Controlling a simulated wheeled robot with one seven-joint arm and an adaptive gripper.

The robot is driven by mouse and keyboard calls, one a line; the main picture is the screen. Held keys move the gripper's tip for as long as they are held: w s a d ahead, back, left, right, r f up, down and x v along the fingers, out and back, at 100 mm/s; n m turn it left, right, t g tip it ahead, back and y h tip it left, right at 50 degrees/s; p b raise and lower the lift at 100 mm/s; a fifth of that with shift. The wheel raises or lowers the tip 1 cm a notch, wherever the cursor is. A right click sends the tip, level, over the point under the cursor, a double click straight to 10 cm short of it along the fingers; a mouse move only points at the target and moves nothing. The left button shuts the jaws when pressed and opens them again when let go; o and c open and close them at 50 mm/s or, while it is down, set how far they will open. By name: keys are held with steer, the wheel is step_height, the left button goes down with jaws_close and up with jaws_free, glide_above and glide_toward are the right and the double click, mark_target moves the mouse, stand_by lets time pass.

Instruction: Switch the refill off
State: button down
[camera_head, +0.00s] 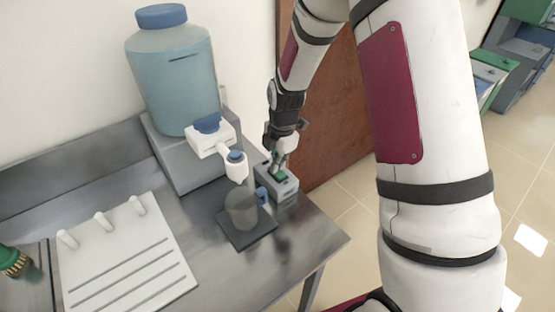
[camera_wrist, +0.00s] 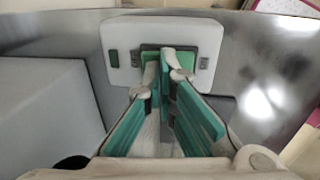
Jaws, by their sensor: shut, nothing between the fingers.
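The refill switch is a small grey box (camera_head: 283,188) with a green rocker on its top. It stands on the metal bench to the right of the dispenser. In the wrist view, the switch box (camera_wrist: 126,36) has a dark frame with the green rocker (camera_wrist: 186,58), a small green mark at its left and a small grey mark at its right. My gripper (camera_head: 278,172) points down at the switch, shut and empty. Its fingertips (camera_wrist: 166,78) are over the rocker and partly hide it. I cannot tell whether they touch it or which way it is tilted.
A blue-capped water bottle (camera_head: 175,85) sits on a grey stand with a white spout (camera_head: 236,165). A clear beaker (camera_head: 241,207) stands below on a dark pad (camera_head: 247,238), close to the switch. A white pegged rack (camera_head: 125,265) lies left. The bench's front-right corner is clear.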

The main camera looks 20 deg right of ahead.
steer(key=shift+w, duration=0.1)
steer(key=shift+w+a+f+g+b, duration=0.1)
steer(key=shift+w+f+g+b, duration=0.15)
steer(key=shift+f+g+b, duration=0.35)
steer(key=shift+s+r, duration=0.15)
steer(key=shift+r, duration=0.15)
steer(key=shift+s, duration=0.15)
steer(key=shift+s+d+p, duration=0.3)
steer(key=shift+s+p, duration=0.25)
steer(key=shift+s, duration=0.25)
steer(key=shift+r, duration=0.15)
